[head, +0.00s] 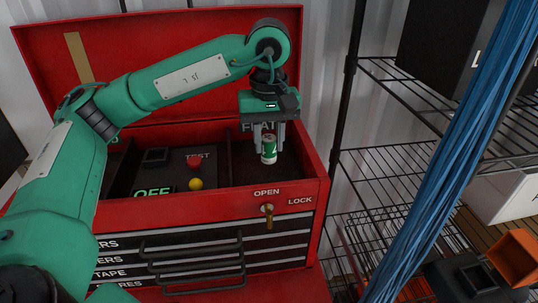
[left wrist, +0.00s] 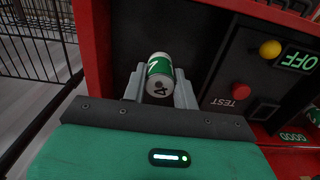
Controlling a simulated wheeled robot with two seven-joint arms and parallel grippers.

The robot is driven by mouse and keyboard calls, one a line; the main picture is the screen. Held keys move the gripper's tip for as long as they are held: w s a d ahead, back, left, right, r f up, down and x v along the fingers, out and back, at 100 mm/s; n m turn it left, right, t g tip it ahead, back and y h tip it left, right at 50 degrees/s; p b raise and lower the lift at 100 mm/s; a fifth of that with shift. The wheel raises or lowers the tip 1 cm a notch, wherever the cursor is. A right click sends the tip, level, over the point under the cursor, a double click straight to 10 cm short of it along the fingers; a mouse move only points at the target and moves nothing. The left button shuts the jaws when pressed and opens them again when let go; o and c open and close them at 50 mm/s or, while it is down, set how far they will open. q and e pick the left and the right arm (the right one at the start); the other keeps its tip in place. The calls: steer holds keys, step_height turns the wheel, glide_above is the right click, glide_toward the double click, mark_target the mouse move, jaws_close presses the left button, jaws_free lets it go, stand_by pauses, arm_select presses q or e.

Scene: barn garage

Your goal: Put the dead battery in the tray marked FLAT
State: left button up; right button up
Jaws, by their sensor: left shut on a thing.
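My left gripper (head: 268,140) is shut on a green and white battery (head: 269,150). In the left wrist view the battery (left wrist: 160,74) sits between the two grey fingers, with its end toward the camera. The gripper holds it over the right compartment of the red tool chest, the tray marked FLAT (head: 285,172). The FLAT label (head: 258,126) is on that tray's back wall, partly hidden by the gripper. Whether the battery touches the tray floor I cannot tell. My right gripper is not in view.
A middle panel holds a red TEST button (head: 194,161), a yellow knob (head: 195,184) and a lit OFF sign (head: 153,192). A GOOD label (left wrist: 293,137) shows in the left wrist view. A key (head: 267,212) sits on the chest front. Blue cables (head: 465,130) and wire shelves (head: 390,155) stand right.

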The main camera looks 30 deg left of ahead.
mark_target(269, 160)
arm_select(q)
steer(key=shift+f, duration=0.65)
step_height(269, 160, down, 3)
steer(key=shift+s+f+p, duration=0.1)
steer(key=shift+f+p, duration=0.1)
steer(key=shift+p, duration=0.45)
steer(key=shift+f, duration=0.2)
steer(key=shift+f+b, duration=0.2)
steer(key=shift+b, duration=0.1)
steer(key=o, duration=1.1)
steer(key=shift+r, duration=0.1)
steer(key=shift+c, duration=0.2)
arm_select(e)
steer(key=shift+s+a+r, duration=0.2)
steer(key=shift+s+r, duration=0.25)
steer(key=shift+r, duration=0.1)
